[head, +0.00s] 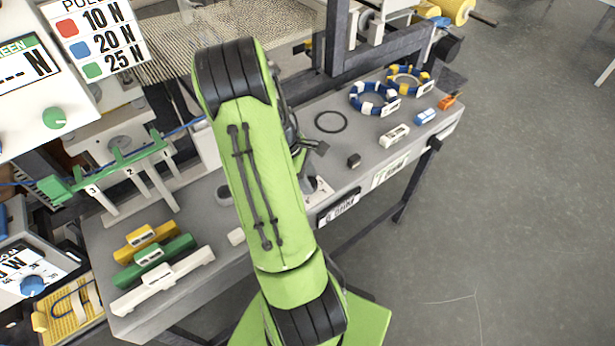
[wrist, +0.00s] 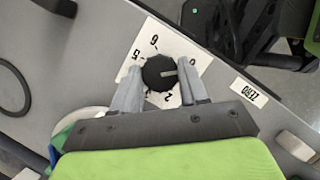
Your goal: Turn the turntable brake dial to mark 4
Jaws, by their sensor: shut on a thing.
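The brake dial is a round black knob (wrist: 157,80) with a pale pointer line, on a white numbered plate (wrist: 180,45) in the wrist view. The pointer aims right, toward a figure that looks like 0. I can read 6 at the top, 5 at the left and 2 at the bottom; the marks between 5 and 2 are hidden by my left finger. My gripper (wrist: 159,68) has one grey finger on each side of the knob and is shut on it. In the head view my green arm hides the dial and the gripper; only part of a white plate (head: 320,188) shows beside it.
Open floor is at right.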

